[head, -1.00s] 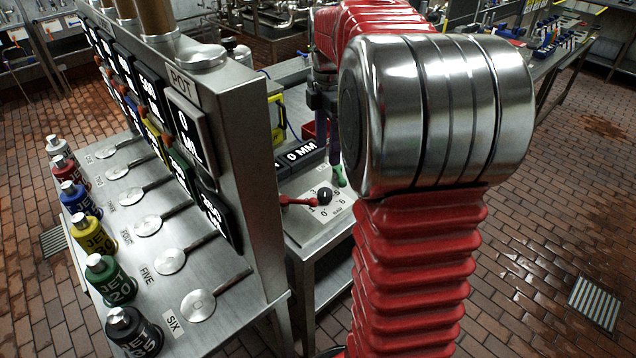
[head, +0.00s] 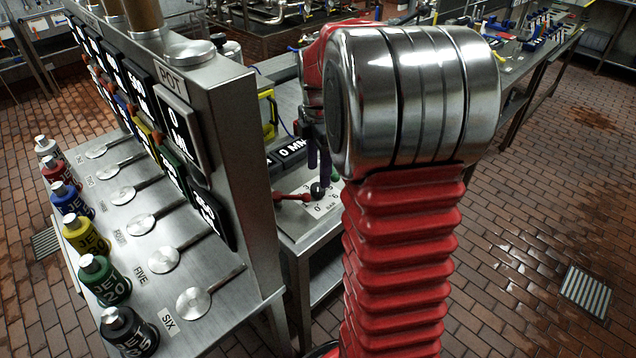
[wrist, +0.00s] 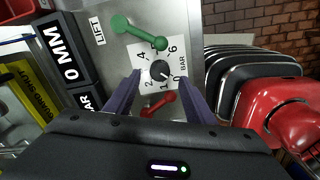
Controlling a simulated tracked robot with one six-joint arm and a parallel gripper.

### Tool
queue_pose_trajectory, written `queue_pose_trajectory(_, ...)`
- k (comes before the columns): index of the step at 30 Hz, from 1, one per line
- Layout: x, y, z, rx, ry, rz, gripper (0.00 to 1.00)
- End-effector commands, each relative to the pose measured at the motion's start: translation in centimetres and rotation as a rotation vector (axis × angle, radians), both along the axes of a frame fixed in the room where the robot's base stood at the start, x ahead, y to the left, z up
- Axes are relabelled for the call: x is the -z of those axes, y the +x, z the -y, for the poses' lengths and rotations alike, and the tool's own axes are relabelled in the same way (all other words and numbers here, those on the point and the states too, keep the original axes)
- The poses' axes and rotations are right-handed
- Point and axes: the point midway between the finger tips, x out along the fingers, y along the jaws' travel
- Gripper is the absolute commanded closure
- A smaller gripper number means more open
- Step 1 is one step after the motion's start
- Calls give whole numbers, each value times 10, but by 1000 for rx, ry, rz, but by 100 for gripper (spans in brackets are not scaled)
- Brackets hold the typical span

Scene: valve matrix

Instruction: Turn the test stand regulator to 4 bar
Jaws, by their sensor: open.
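The regulator is a small dark round knob (wrist: 159,70) on a white dial plate (wrist: 145,60) marked with numbers up to 6 and "BAR". A pale mark on the knob seems to point toward the 0. In the wrist view my gripper (wrist: 160,76) is open, with one purple finger on each side of the knob; whether they touch it I cannot tell. In the head view the knob (head: 318,190) sits just below my gripper (head: 319,164). My arm hides part of the dial there.
A red lever (wrist: 158,104) and a green lever (wrist: 138,30) stand close to the dial. A "0 MM" display (wrist: 63,52) is beside it. The tall "POT" panel (head: 185,110) rises at left, with several jet bottles (head: 97,275) in front.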

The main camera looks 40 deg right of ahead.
Motion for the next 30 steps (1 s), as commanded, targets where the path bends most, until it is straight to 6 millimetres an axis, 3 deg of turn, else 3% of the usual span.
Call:
queue_pose_trajectory(6, 34, 0, -1, -1, 1, -2, 51)
queue_pose_trajectory(12, 51, 0, -1, -1, 1, -2, 51)
queue_pose_trajectory(22, 53, 0, -1, -2, 0, 0, 51)
queue_pose_trajectory(30, 53, 1, -1, -2, 0, 0, 70)
